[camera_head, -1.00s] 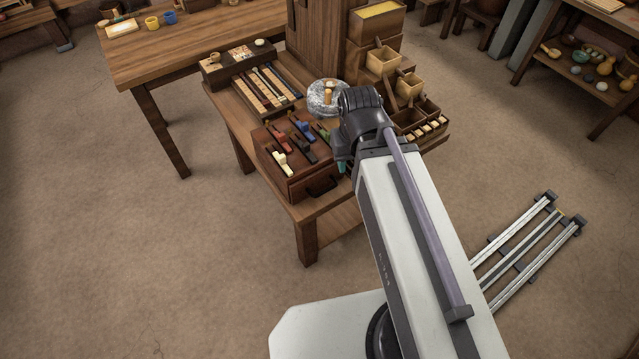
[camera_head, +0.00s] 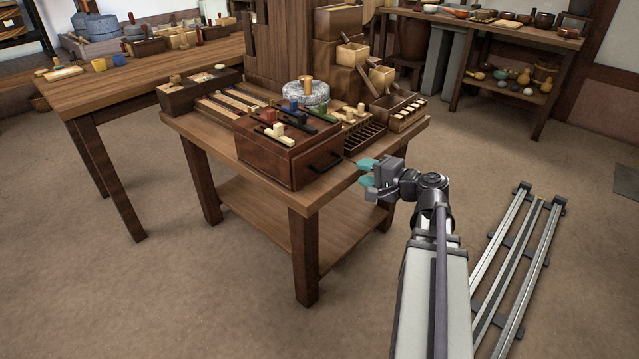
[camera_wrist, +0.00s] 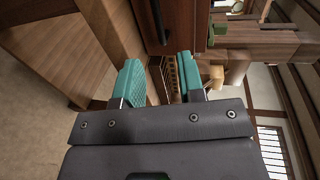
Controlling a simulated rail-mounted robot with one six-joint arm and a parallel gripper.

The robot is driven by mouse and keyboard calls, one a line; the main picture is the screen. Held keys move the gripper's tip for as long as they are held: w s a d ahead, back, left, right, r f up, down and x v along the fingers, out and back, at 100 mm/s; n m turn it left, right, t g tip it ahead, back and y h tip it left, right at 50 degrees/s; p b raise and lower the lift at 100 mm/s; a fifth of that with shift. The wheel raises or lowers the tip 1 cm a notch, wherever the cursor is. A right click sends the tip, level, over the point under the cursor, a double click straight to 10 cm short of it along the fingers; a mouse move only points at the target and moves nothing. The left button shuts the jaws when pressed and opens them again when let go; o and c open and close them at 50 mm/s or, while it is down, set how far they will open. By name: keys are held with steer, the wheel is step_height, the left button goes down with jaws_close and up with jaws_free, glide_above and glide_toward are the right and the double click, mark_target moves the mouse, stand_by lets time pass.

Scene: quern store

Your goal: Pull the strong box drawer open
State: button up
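The strong box (camera_head: 262,157) is a reddish-brown wooden box at the table's front edge, with several coloured sliders on top. A black bar handle (camera_head: 324,161) is on its right-hand front face, and the drawer looks flush with the box. My gripper (camera_head: 366,173) has teal fingers, apart and empty, in front of and to the right of the handle, not touching it. In the wrist view the gripper (camera_wrist: 160,62) is open. The handle (camera_wrist: 160,20) shows as a dark bar ahead between the finger lines, on the reddish box front (camera_wrist: 184,20).
The table (camera_head: 330,189) has a bare strip in front of the box. A slotted rack (camera_head: 364,138) and a compartment tray (camera_head: 405,116) stand right of it. A grey round stone (camera_head: 306,92) is behind. Floor (camera_head: 160,290) before the table is clear.

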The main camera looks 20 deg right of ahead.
mark_target(336, 164)
steer(key=b+x, duration=0.2)
steer(key=x, duration=0.8)
steer(key=shift+w+d+f, duration=0.1)
steer(key=shift+w+d, duration=0.05)
steer(key=shift+d, duration=0.05)
steer(key=shift+w+a, duration=0.25)
steer(key=shift+w, duration=0.1)
jaws_close()
